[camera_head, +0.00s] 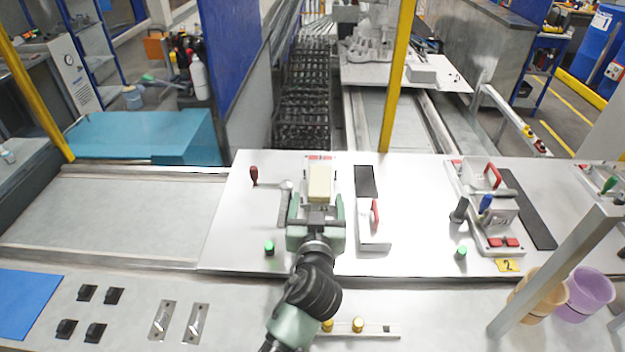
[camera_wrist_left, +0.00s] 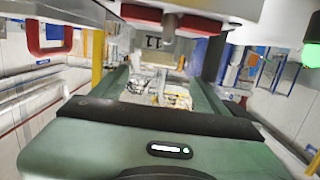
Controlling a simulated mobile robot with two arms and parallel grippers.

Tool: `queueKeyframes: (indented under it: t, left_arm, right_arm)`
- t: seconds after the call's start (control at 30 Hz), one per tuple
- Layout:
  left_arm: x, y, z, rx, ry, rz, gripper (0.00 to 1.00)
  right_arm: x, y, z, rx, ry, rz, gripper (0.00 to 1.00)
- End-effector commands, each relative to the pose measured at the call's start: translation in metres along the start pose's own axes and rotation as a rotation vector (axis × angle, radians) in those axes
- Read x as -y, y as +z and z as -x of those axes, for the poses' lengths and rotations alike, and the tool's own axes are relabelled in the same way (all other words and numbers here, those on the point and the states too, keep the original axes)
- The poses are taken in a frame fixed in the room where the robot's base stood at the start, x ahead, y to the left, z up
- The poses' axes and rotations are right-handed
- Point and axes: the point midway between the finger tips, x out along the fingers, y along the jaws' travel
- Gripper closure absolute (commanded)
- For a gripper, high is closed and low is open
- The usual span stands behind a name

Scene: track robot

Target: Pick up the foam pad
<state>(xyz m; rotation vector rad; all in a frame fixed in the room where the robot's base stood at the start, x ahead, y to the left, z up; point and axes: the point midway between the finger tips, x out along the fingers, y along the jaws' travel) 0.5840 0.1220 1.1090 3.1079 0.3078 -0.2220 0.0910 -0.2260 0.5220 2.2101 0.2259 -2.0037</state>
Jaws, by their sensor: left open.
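A cream-yellow block that looks like the foam pad (camera_head: 320,180) shows in the head view on the white bench top, just past my left gripper. My left gripper (camera_head: 317,198) is green and open, with one finger on each side of the pad's near end. I cannot tell whether the fingers touch it. In the left wrist view my gripper (camera_wrist_left: 158,92) shows its two green fingers apart, and I cannot make out the pad between them. My right gripper is not in view.
A grey handled tool (camera_head: 285,200) lies left of the gripper, and a white fixture with a red handle (camera_head: 374,215) stands close on its right. A green button (camera_head: 269,248) sits at the near left. A yellow post (camera_head: 398,80) rises behind the bench.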

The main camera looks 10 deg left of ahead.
Motion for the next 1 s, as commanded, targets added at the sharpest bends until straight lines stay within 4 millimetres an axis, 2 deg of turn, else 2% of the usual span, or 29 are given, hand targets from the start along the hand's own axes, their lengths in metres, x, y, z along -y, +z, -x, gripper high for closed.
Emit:
queueKeyframes:
  t: [0.27,0.6,0.87,0.9,1.0]
  left_arm:
    - [0.000,0.001,-0.026,0.008,-0.003,0.005,0.25]
    - [0.000,0.002,-0.071,0.008,-0.002,0.006,0.25]
    - [0.000,0.004,-0.075,0.008,-0.002,0.007,0.25]
    - [0.000,0.004,-0.075,0.008,-0.002,0.007,0.28]
    - [0.000,0.004,-0.075,0.008,-0.002,0.006,0.56]
  right_arm:
    - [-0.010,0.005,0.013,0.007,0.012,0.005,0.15]
    - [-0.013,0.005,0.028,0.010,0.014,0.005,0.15]
    - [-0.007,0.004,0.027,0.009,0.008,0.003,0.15]
    - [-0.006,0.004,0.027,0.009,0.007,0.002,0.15]
    - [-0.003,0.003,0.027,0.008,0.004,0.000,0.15]
